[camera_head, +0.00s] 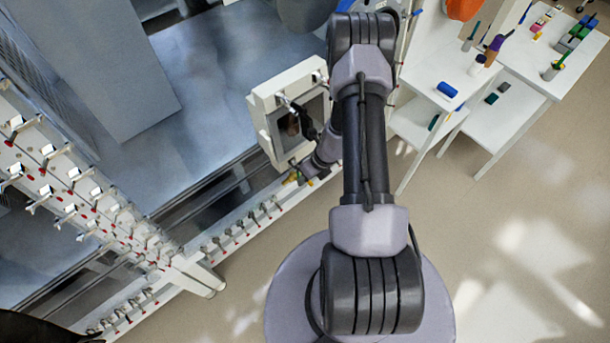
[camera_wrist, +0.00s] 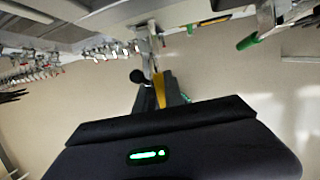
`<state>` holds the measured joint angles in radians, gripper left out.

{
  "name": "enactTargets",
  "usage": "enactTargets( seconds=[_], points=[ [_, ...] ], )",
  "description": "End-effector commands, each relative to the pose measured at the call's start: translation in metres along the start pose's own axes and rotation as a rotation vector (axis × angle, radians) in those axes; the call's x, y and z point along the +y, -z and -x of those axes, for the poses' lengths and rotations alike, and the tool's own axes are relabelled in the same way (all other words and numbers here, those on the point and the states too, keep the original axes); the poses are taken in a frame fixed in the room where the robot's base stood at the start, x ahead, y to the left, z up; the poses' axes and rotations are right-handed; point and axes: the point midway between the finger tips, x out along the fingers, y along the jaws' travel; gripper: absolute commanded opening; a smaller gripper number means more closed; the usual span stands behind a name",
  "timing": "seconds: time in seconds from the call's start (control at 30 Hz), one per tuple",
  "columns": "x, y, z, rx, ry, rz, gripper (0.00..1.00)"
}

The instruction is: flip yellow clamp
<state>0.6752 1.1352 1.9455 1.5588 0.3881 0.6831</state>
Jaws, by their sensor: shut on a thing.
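The yellow clamp (camera_wrist: 159,90) shows in the wrist view as a yellow upright strip with a dark round knob beside its top. My gripper (camera_wrist: 161,98) is shut on it, with dark fingers on either side. Its lower part is hidden behind my dark gripper body. In the head view, a small yellow patch (camera_head: 291,178) shows at the lower edge of a white framed port, where my gripper (camera_head: 300,176) reaches. My arm hides much of this spot, and the clamp's exact tilt cannot be told.
The white framed port (camera_head: 259,112) stands beside my arm. A rail of several metal clamps (camera_head: 68,190) runs along the left. A green-tipped clamp (camera_wrist: 248,41) hangs at upper right in the wrist view. White tables (camera_head: 520,65) with small items stand right; the floor between is clear.

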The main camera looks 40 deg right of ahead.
Motion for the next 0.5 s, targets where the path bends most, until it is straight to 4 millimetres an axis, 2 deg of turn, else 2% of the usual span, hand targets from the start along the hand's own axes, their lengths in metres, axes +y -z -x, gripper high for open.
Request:
enactTargets(
  seconds=[0.17, 0.2, 0.3, 0.5],
  points=[
    [0.0003, 0.0006, -0.0008, 0.001, -0.001, 0.001, 0.00],
    [0.0003, 0.0006, -0.0009, 0.001, -0.001, 0.001, 0.17],
    [0.0003, 0.0006, -0.0007, 0.001, -0.001, 0.001, 0.35],
    [0.0003, 0.0005, -0.0004, 0.000, -0.001, 0.001, 0.35]
  ],
)
